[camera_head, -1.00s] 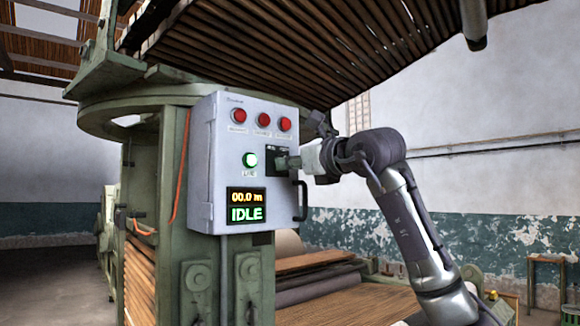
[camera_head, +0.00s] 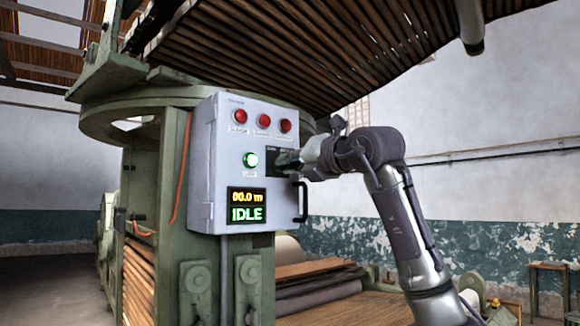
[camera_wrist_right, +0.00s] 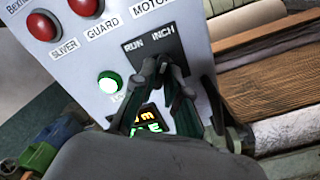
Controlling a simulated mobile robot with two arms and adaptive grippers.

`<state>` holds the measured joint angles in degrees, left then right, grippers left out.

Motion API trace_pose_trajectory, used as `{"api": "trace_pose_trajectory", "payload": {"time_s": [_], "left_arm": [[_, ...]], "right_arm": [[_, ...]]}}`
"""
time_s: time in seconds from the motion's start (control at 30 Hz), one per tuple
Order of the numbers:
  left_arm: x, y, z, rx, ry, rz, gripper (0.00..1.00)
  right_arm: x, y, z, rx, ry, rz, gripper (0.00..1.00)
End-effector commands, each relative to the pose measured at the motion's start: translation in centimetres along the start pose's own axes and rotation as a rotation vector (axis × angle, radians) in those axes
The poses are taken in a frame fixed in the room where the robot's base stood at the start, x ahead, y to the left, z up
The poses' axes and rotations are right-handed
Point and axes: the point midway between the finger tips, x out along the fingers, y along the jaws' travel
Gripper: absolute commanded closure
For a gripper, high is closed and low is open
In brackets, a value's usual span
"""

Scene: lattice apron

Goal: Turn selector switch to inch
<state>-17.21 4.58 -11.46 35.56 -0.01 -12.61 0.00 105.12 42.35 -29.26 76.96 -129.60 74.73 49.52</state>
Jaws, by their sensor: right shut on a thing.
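The selector switch sits on a black plate (camera_wrist_right: 150,46) marked RUN on the left and INCH on the right, on the grey control box (camera_head: 215,180). My right gripper (camera_head: 288,160) reaches the plate from the right and is shut on the switch knob. In the right wrist view its fingertips (camera_wrist_right: 160,68) meet over the knob, just below the labels. The fingers hide most of the knob, so I cannot tell which label it points to. The display (camera_head: 246,205) reads 00.0 m and IDLE. My left gripper is not in view.
Red lamps (camera_head: 263,121) line the box top, with labels including SLIVER and GUARD. A lit green-white button (camera_head: 250,160) is left of the plate. A black handle (camera_head: 301,202) juts from the box's right edge, below my gripper. Slatted lattice (camera_head: 290,50) hangs above.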

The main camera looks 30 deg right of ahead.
Motion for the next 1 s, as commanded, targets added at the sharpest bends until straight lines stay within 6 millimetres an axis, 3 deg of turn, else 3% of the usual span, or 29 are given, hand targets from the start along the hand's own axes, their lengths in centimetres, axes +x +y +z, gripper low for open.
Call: {"api": "trace_pose_trajectory", "payload": {"time_s": [0.3,0.8,0.83,1.0], "left_arm": [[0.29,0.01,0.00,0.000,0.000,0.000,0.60],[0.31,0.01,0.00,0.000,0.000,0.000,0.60],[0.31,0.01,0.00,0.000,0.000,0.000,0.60],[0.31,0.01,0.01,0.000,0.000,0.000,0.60]], "right_arm": [[0.01,-0.03,0.00,0.107,0.000,0.000,1.00],[0.01,-0.02,0.03,0.127,0.000,0.000,1.00],[0.01,-0.02,0.03,0.127,0.000,0.000,0.85],[0.00,-0.01,0.02,0.126,0.000,0.000,0.61]]}}
